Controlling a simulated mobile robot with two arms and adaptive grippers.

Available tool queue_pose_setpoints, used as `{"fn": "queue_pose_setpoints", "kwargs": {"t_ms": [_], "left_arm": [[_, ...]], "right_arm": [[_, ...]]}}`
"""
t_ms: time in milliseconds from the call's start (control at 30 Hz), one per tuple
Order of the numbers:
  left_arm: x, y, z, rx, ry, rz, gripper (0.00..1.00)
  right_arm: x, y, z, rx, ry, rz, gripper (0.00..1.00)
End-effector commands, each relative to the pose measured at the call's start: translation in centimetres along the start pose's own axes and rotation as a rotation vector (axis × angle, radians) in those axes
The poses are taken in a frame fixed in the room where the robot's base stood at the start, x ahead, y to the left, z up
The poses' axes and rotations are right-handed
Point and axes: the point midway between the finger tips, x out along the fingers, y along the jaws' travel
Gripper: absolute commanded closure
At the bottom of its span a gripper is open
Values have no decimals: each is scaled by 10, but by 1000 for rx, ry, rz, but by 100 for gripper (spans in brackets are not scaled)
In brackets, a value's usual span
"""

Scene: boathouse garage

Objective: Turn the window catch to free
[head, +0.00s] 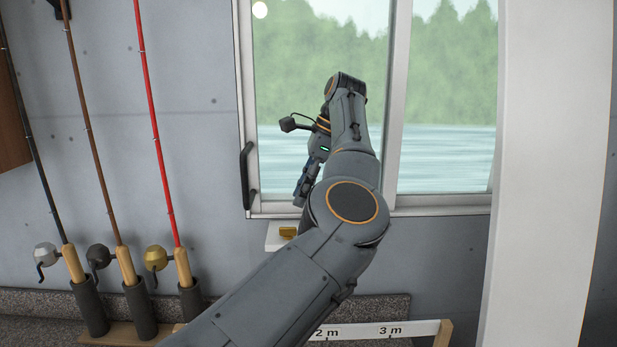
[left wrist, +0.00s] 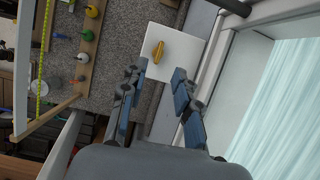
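The window catch is a small yellow knob (head: 288,232) on a white plate (head: 273,240) just below the window frame. In the left wrist view the knob (left wrist: 158,52) lies lengthwise, nearly upright in the picture, on the plate (left wrist: 186,38). My left gripper (head: 302,196) points down above the plate. Its fingers (left wrist: 158,76) are spread with nothing between them, and the knob appears beyond the tips, apart from them. My forearm hides part of the plate in the head view. My right gripper is not in view.
The window (head: 445,100) has a black handle (head: 246,175) at its left. Several fishing rods stand in dark holders (head: 138,308) at the left. A white measuring board (head: 365,332) and a speckled ledge (head: 385,306) lie below the window.

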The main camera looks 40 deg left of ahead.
Motion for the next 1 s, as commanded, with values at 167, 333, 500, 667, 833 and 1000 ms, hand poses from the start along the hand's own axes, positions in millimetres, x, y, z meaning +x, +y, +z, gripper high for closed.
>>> {"fn": "queue_pose_setpoints", "kwargs": {"t_ms": [167, 333, 500, 667, 833, 1000], "left_arm": [[-20, 0, 0, 4, 3, 6, 69], [-30, 0, 0, 2, 2, 7, 69], [-37, 0, 0, 1, 1, 0, 69], [-39, 0, 0, 0, 1, -2, 69], [-39, 0, 0, 0, 0, -1, 69], [-39, 0, 0, 0, 1, -1, 69]], "right_arm": [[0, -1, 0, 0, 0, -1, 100], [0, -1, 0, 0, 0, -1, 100], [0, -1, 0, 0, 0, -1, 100], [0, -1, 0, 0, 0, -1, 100], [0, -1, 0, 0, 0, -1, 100], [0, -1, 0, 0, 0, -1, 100]]}}
